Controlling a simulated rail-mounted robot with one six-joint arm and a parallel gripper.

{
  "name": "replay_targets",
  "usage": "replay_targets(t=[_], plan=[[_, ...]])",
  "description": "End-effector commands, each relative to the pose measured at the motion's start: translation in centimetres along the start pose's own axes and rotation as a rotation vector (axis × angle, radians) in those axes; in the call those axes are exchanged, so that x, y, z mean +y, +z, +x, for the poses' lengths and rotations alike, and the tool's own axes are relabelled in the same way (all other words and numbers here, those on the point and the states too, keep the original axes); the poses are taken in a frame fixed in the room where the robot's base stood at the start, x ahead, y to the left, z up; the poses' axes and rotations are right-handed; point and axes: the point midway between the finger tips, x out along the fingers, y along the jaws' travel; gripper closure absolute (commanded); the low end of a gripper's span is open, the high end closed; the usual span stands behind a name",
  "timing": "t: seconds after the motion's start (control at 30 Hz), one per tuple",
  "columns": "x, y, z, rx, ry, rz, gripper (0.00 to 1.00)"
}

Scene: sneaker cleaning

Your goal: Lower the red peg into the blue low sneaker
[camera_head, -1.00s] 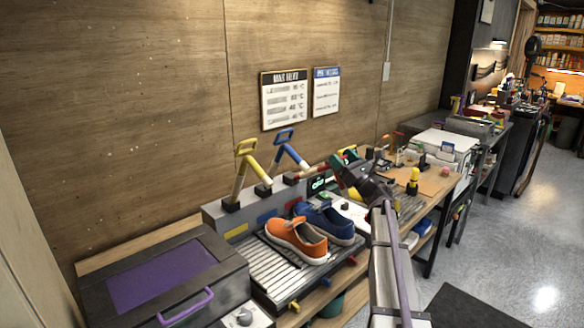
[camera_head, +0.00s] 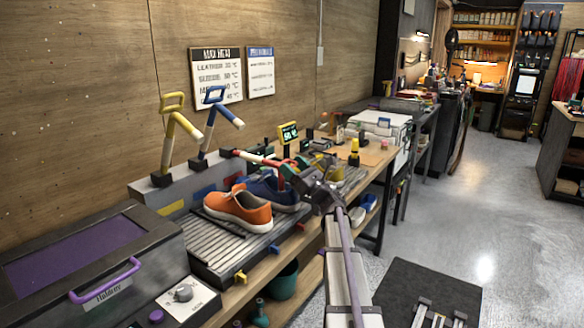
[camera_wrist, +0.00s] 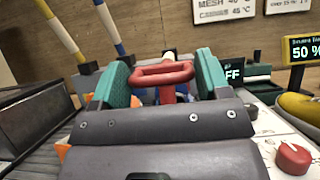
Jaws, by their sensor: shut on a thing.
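My gripper (camera_head: 287,168) is above the blue low sneaker (camera_head: 268,192) on the ribbed tray. It is shut on the red peg (camera_head: 258,159), whose red loop handle (camera_wrist: 163,75) sits between my teal fingers in the wrist view. The peg's red and white bar runs nearly level from the grey block at the back, and a red part hangs down at the sneaker's opening. I cannot tell whether it touches the inside. My gripper hides part of the sneaker. The orange sneaker (camera_head: 240,213) stands just to the left of the blue one.
A yellow peg (camera_head: 177,122) and a blue peg (camera_head: 211,120) stand raised on the grey block (camera_head: 152,195). A black box with a purple lid (camera_head: 75,247) is at front left. A lit display (camera_head: 289,133) and a yellow shoe (camera_head: 328,166) are to the right.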

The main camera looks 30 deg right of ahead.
Motion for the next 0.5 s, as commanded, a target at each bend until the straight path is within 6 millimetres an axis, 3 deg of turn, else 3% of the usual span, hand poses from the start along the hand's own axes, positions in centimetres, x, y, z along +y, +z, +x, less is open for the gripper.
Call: replay_targets(t=[0.33, 0.37, 0.43, 0.5], plan=[[0.08, -0.31, -0.26, 0.008, 0.000, -0.004, 0.73], [0.08, -0.31, -0.25, 0.008, 0.000, -0.004, 0.29], [0.08, -0.30, -0.24, 0.007, 0.000, -0.004, 0.22], [0.07, -0.28, -0.21, 0.006, 0.000, -0.003, 0.22]])
